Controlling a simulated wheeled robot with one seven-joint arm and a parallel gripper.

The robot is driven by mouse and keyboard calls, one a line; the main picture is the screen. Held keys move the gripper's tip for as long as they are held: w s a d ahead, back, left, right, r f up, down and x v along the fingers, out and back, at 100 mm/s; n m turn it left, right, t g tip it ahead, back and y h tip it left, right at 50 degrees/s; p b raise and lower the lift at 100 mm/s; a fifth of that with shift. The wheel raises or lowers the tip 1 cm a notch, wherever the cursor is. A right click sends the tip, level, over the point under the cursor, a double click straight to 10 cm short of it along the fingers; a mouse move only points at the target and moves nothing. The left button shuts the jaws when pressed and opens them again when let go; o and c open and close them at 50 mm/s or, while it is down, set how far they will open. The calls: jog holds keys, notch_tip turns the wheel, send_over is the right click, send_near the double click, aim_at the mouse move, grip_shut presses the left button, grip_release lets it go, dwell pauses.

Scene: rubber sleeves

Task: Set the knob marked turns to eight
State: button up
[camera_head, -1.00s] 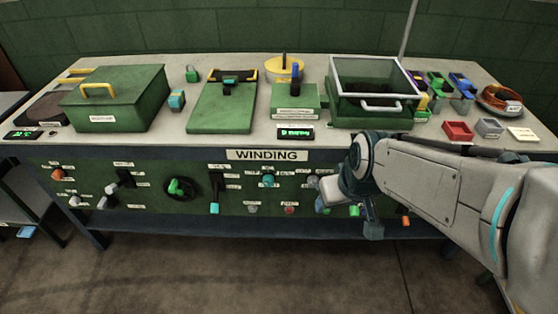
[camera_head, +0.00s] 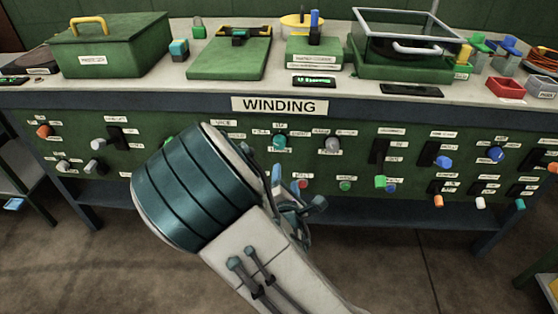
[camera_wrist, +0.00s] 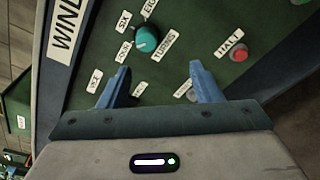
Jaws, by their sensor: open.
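The teal knob marked TURNS (camera_wrist: 146,40) is on the green front panel, with labels reading SIX, FOUR and a partly cut-off EIGHT around it. It also shows in the head view (camera_head: 280,142), below the WINDING sign. Which label it points at I cannot tell for sure. My gripper (camera_wrist: 158,72) is open and empty, its two blue fingers toward the panel. In the wrist view the knob lies just beyond the fingertips, between their lines, and apart from them. In the head view my arm largely hides the gripper.
A red knob labelled HALT (camera_wrist: 239,53) is to the right in the wrist view. A grey knob (camera_head: 333,144) sits right of the teal knob in the head view. Several other knobs and switches crowd the panel. The bench top (camera_head: 150,92) overhangs the panel.

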aim_at(279, 146)
jog(key=w+b, duration=0.1)
jog(key=w, duration=0.3)
jog(key=w+a+n+b, duration=0.1)
jog(key=w, duration=0.4)
jog(key=w+a+n+t+y+b, duration=0.1)
jog(key=w, duration=0.3)
jog(key=shift+w+a+r, duration=0.1)
jog(key=shift+w+a, duration=0.05)
jog(key=shift+w, duration=0.05)
jog(key=c, duration=1)
